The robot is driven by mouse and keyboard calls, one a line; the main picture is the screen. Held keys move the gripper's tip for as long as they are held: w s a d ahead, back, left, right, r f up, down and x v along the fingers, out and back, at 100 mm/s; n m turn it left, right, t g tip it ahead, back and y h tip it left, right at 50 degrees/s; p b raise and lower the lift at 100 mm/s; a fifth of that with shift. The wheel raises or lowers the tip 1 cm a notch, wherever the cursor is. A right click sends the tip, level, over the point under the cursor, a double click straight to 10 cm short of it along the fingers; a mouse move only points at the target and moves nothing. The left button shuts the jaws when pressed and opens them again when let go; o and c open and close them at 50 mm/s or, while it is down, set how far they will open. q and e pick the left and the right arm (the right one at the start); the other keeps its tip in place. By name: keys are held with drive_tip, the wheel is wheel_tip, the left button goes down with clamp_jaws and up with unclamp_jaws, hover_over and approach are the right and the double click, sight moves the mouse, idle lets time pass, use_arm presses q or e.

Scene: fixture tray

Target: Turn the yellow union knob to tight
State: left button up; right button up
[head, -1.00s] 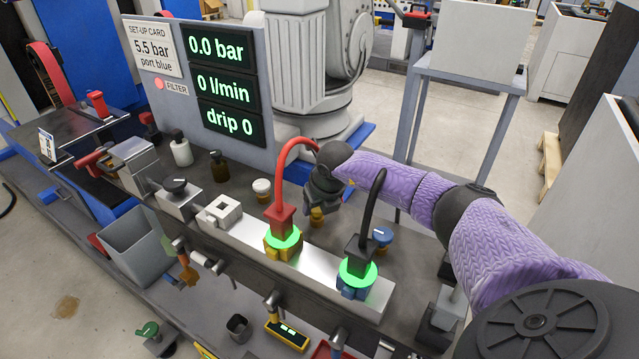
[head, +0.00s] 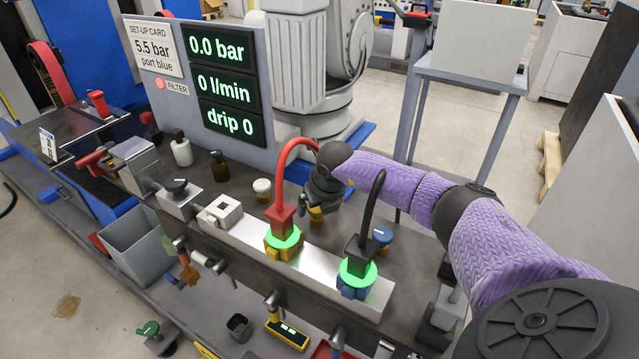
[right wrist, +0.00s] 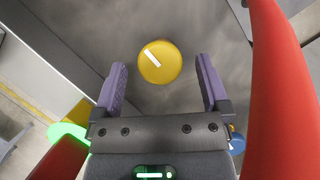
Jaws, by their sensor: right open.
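The yellow union knob (head: 316,216) stands on the bench behind the red-hosed yellow port, partly hidden by my right gripper (head: 322,193). In the right wrist view the knob (right wrist: 160,62) is a round yellow cap with a white mark slanting from upper left to lower right. My right gripper (right wrist: 160,80) is open, with its purple fingers on either side of the knob in that picture and gaps showing on both sides. I cannot tell how far the fingertips are above it. My left gripper is not in view.
A red hose (head: 283,165) on the yellow port (head: 283,243) arches close to my right gripper. A black hose (head: 366,205) rises from the blue port (head: 353,287). A blue knob (head: 382,236) stands to the right. The display panel (head: 222,85) reads 0.0 bar, 0 l/min, drip 0.

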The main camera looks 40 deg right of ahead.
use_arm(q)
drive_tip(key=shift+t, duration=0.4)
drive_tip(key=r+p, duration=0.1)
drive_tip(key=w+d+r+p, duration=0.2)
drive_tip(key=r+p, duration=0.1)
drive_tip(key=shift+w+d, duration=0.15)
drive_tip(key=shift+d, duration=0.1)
use_arm(e)
drive_tip(key=v, duration=0.9)
drive_tip(key=shift+r, duration=0.35)
